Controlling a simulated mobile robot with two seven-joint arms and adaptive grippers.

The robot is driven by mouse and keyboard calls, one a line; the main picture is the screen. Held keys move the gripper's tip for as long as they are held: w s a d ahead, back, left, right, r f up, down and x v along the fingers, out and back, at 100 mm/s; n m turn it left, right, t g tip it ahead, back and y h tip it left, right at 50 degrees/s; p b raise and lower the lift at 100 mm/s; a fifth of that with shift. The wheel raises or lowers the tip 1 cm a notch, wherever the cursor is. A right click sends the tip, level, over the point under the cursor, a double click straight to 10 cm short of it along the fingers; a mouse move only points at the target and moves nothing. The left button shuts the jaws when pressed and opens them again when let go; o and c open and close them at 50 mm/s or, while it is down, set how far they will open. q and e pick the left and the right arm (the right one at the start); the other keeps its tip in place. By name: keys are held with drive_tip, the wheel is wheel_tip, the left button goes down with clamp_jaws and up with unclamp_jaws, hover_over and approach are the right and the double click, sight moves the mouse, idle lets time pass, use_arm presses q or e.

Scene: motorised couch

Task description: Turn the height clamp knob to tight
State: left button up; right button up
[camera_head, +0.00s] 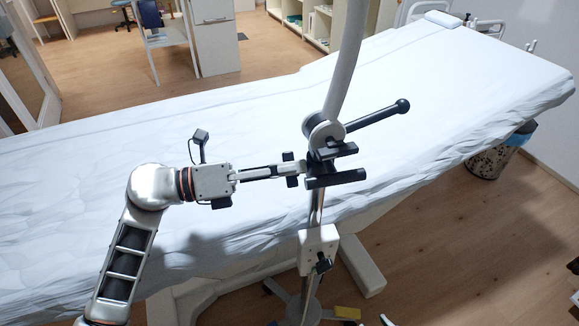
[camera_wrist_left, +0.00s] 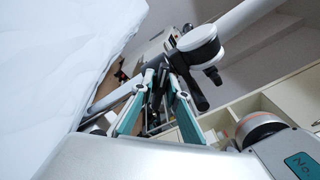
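A slim stand with a metal pole (camera_head: 316,206) rises beside the couch. At its head is a pale round joint (camera_head: 322,130), with a black ball-ended lever (camera_head: 378,115) pointing right and black clamp parts (camera_head: 336,179) below. Lower down, a white block (camera_head: 318,245) on the pole carries a small black knob (camera_head: 323,264). My left gripper (camera_head: 296,168) reaches the clamp parts from the left. In the left wrist view its teal-sided fingers (camera_wrist_left: 163,85) stand apart at their bases and narrow towards dark parts; contact there is unclear. My right gripper is out of view.
The long couch under a white sheet (camera_head: 110,180) fills the middle. A pale arm (camera_head: 345,60) rises from the stand's joint. A speckled bin (camera_head: 490,158) stands at the right. The wooden floor (camera_head: 470,250) at lower right is mostly clear.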

use_arm(q)
clamp_jaws()
drive_tip(key=shift+r+n+p, duration=0.15)
drive_tip(key=shift+n+p, duration=0.15)
drive_tip(key=shift+p, duration=0.1)
drive_tip(key=n+p, duration=0.2)
drive_tip(key=p, duration=0.1)
drive_tip(key=shift+r+p, duration=0.2)
drive_tip(key=shift+p, duration=0.1)
drive_tip(key=shift+n+p, duration=0.55)
drive_tip(key=shift+n, duration=0.05)
drive_tip(key=n+p, duration=0.2)
drive_tip(key=p, duration=0.1)
drive_tip(key=shift+f, duration=0.15)
drive_tip(key=shift+f+n+p, duration=0.15)
drive_tip(key=shift+n+p, duration=0.65)
drive_tip(key=shift+n, duration=0.05)
drive_tip(key=shift+f+n+p, duration=0.15)
drive_tip(key=shift+n+p, duration=0.65)
drive_tip(key=shift+n, duration=0.05)
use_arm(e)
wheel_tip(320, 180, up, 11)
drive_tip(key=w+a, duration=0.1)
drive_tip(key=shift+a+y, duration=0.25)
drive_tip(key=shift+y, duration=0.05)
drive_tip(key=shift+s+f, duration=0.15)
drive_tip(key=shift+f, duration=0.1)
use_arm(q)
drive_tip(key=o, duration=0.9)
unclamp_jaws()
